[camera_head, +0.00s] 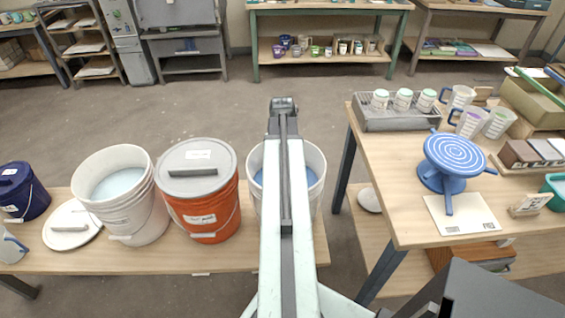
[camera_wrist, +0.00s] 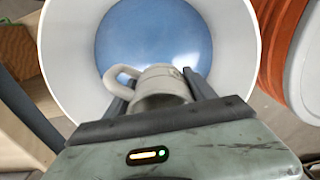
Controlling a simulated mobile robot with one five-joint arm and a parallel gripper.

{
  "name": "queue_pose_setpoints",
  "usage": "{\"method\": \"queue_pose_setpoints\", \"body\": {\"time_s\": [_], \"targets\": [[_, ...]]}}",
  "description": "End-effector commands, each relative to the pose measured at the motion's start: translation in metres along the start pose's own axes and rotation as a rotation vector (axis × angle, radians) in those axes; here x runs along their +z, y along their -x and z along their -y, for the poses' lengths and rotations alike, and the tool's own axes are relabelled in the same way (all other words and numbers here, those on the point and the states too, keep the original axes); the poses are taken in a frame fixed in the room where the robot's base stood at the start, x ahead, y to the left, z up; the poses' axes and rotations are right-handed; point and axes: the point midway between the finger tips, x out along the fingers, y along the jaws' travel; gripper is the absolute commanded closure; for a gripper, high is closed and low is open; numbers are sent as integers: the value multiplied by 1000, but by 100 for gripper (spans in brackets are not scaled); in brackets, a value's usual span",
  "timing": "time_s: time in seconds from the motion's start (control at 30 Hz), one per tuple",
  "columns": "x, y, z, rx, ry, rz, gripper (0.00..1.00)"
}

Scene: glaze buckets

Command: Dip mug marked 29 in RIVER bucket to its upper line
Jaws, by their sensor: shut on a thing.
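In the wrist view, a pale grey-beige mug (camera_wrist: 158,84) with its handle to the left sits between the fingers of my gripper (camera_wrist: 163,92). My gripper is shut on it. The mug is above the opening of a white bucket (camera_wrist: 242,62) that holds blue glaze (camera_wrist: 150,35). In the head view this bucket (camera_head: 316,170) stands at the right end of the low bench, partly hidden by my arm. No name on this bucket and no number or line on the mug can be read. I cannot tell whether the mug touches the glaze.
An orange bucket (camera_head: 208,222) with a grey lid stands just left of the white bucket. Another open white bucket (camera_head: 140,222) with pale glaze is farther left, beside a loose lid (camera_head: 72,228).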

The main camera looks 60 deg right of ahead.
Motion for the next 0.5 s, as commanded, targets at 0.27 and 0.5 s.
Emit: {"method": "queue_pose_setpoints", "body": {"time_s": [0.27,0.5], "targets": [[0,-31,0,0,0,0,93],[0,-53,0,0,-1,0,93]]}}
